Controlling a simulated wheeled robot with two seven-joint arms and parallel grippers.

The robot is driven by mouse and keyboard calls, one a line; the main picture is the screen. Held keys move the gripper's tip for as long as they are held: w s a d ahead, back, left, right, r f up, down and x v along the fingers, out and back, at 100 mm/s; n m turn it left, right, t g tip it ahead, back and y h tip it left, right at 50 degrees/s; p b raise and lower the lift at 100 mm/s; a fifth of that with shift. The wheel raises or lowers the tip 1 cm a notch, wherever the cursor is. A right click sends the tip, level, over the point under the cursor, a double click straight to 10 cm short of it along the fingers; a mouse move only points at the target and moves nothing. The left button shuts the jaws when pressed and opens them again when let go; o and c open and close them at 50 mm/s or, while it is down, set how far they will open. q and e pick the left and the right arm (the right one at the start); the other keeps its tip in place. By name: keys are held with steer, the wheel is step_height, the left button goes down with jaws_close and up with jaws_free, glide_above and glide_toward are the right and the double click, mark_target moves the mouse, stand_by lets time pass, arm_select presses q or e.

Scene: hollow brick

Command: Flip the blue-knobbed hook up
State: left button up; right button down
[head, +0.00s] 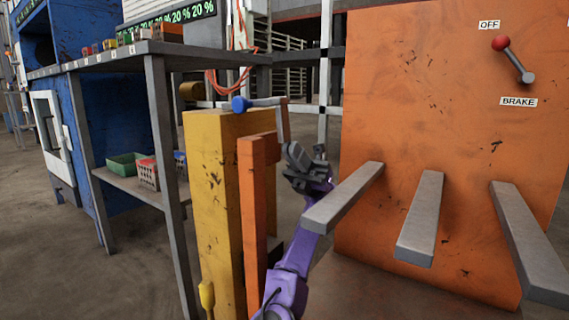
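The hook has a blue knob (240,104) at its left end. Its grey bar (266,101) lies roughly level over the top of a yellow post (214,190). At the bar's right end a grey-brown piece (283,122) drops down toward my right gripper. My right gripper (304,158) is dark grey on a purple arm, just right of an orange post (253,190) and below the hook. I cannot tell whether it touches the hook's lower piece. Its fingers are too small and dark to show whether they are open. My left gripper is not in view.
An orange panel (430,120) at the right carries a red-knobbed lever (513,60) between OFF and BRAKE labels. Several grey bars (421,218) jut out from it, one close beside my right arm. A grey shelf table (110,62) with small boxes stands at the left.

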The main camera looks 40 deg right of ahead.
arm_select(q)
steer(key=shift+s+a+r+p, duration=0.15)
steer(key=shift+p, duration=0.2)
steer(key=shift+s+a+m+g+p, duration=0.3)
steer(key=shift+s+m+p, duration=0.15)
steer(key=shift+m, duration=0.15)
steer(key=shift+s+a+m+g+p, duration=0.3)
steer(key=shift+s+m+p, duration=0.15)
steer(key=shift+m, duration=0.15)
arm_select(e)
steer(key=v, duration=1)
steer(key=shift+d+f, duration=0.15)
steer(key=shift+f, duration=0.1)
